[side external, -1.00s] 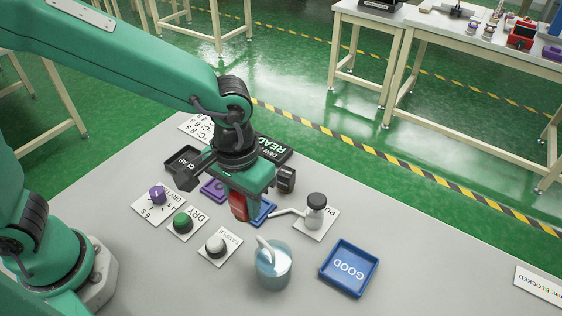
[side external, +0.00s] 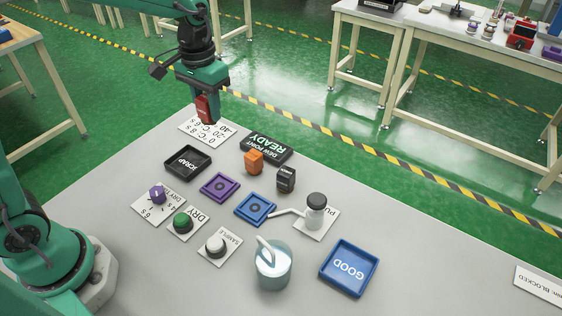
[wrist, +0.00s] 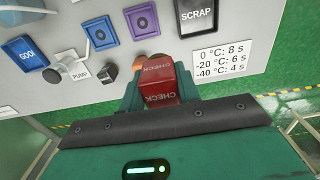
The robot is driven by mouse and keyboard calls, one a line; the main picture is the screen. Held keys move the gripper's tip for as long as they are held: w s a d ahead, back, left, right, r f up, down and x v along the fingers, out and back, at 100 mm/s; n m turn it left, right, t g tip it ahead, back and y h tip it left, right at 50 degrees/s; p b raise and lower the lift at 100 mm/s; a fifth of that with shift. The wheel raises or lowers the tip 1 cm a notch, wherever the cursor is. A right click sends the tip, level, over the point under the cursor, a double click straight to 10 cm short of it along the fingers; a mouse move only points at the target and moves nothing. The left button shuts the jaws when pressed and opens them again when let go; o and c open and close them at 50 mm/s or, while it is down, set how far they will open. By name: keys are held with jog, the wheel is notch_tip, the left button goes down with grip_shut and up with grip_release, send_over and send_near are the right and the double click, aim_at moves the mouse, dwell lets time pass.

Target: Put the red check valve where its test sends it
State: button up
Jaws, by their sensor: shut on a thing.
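My gripper (side external: 206,98) is shut on the red check valve (side external: 205,110) and holds it up near the table's back left edge, by the white card (side external: 207,130). In the wrist view, the red valve (wrist: 158,85) sits between my fingers with CHECK lettering showing. The black SCRAP tray (side external: 174,171) and the blue GOOD tray (side external: 326,277) are both empty. The purple station (side external: 219,187) and blue station (side external: 255,209) hold nothing. The dew point display (side external: 265,147) reads READY. The card (wrist: 224,60) lists 0 °C: 8 s, -20 °C: 6 s, -40 °C: 4 s.
A purple dry-time knob (side external: 157,194), green DRY button (side external: 182,222) and white SAMPLE button (side external: 216,244) line the front left. A pump (side external: 316,210) and a blue-grey jug (side external: 272,265) stand mid-table.

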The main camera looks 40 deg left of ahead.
jog(key=s+d+f, duration=0.2)
jog(key=s+d, duration=0.4)
jog(key=d, duration=0.4)
jog(key=s+d+f, duration=0.3)
jog(key=s+d, duration=0.4)
jog(key=d, duration=0.3)
jog(key=shift+s+d+f, duration=0.2)
jog(key=shift+s+d, duration=0.1)
jog(key=w+a+f, duration=0.2)
jog(key=w, duration=0.1)
jog(key=w+a+f, duration=0.2)
jog(key=w, duration=0.1)
jog(key=w+a+f, duration=0.2)
jog(key=w+f, duration=0.1)
jog(key=w, duration=0.1)
jog(key=shift+a, duration=0.15)
jog(key=shift+f, duration=1.8)
jog(key=shift+f, duration=0.2)
jog(key=o, duration=1.1)
